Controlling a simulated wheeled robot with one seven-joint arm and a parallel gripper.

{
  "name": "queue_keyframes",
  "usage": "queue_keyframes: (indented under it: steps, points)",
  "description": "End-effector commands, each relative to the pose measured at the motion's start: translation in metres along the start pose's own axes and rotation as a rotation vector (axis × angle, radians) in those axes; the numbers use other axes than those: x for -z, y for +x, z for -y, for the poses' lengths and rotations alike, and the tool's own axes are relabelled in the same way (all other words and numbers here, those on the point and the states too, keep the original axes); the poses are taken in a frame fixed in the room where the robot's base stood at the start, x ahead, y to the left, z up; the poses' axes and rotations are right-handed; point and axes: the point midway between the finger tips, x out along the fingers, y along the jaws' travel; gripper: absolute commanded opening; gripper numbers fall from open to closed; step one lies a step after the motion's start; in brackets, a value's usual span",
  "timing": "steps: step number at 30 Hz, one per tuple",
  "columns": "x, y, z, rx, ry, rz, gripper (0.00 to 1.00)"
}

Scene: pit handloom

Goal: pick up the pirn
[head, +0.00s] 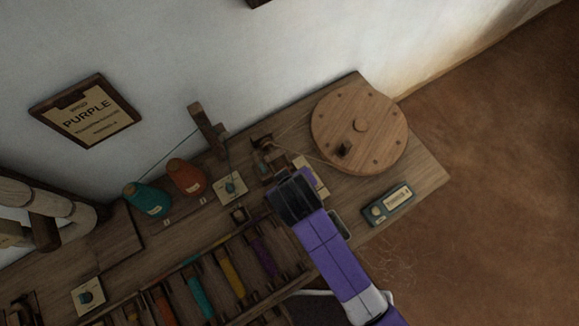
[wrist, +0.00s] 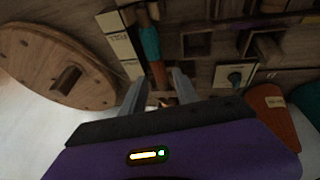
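In the wrist view, a slim rod that looks like the pirn (wrist: 150,43), teal above and orange-brown below, lies ahead of my gripper (wrist: 161,82). The two grey fingers are spread apart, with the rod's lower end in line with the gap between them. I cannot tell whether either finger touches it. In the head view, my gripper (head: 291,200) is over the bench beside the winder, and its dark body hides the fingertips and this rod.
A round wooden wheel (head: 360,125) stands at the bench's right end. A teal cone (head: 148,200) and an orange cone (head: 187,177) stand at the back. Compartments with coloured pirns (head: 230,277) lie in front. A small display device (head: 388,205) sits near the front edge.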

Motion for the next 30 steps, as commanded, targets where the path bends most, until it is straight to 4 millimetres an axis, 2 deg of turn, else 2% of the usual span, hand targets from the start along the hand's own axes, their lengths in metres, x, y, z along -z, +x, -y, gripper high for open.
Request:
queue_keyframes:
  steps: [15,25,26,30]
  points:
    - [-0.005,0.061,-0.003,0.001,0.001,0.0,0.36]
    - [-0.005,0.067,-0.004,0.0,0.002,-0.002,0.36]
    - [-0.005,0.067,-0.004,0.0,0.002,-0.002,0.32]
    - [-0.005,0.067,-0.004,0.0,0.001,-0.002,0.05]
